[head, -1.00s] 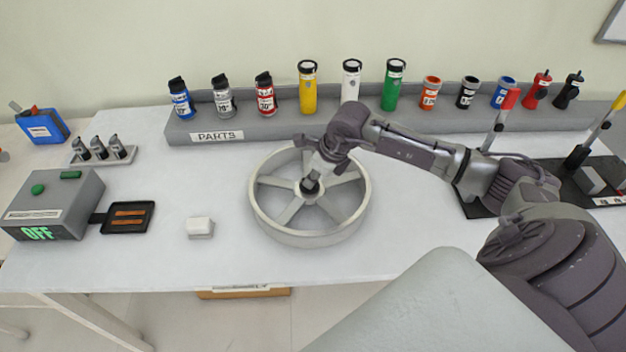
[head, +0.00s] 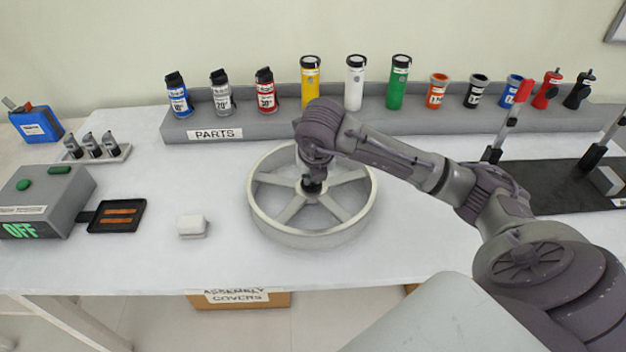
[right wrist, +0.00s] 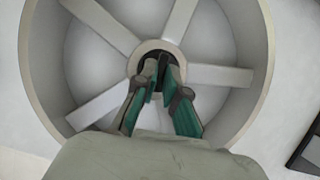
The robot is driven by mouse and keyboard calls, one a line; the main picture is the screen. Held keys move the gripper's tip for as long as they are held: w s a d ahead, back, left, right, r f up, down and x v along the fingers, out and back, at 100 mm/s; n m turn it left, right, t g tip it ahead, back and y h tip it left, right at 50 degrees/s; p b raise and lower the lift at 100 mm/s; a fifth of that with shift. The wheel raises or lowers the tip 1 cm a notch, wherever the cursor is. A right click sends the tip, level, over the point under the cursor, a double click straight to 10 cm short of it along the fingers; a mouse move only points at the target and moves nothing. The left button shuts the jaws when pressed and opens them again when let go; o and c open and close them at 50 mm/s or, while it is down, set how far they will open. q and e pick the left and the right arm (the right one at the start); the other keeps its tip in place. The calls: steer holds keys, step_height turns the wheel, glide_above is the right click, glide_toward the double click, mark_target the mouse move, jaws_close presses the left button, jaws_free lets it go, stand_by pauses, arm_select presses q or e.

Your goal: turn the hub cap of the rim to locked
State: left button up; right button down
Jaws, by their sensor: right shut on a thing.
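The spoked grey rim (head: 366,213) lies flat on the white table, in the middle of the head view. My right gripper (head: 312,187) points down at its centre. In the right wrist view the rim (right wrist: 262,70) fills most of the picture. There my right gripper (right wrist: 166,84) has its teal-lined fingers shut on the dark hub cap (right wrist: 170,74) at the hub. The fingers hide much of the cap, and I cannot read any lock mark. My left gripper is not in view.
A small white block (head: 192,225) lies left of the rim. A grey box reading OFF (head: 45,205) stands at the left. The PARTS shelf (head: 270,128) with bottles and cylinders runs behind. A dark mat with levers (head: 560,190) lies at the right.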

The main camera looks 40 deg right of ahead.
steer(key=shift+m+h, duration=0.3)
steer(key=shift+m, duration=0.3)
steer(key=shift+b, duration=0.3)
steer(key=c, duration=1.2)
jaws_free()
steer(key=shift+c, duration=0.2)
steer(key=shift+r, duration=0.1)
steer(key=v, duration=1.2)
steer(key=shift+w+a, duration=0.1)
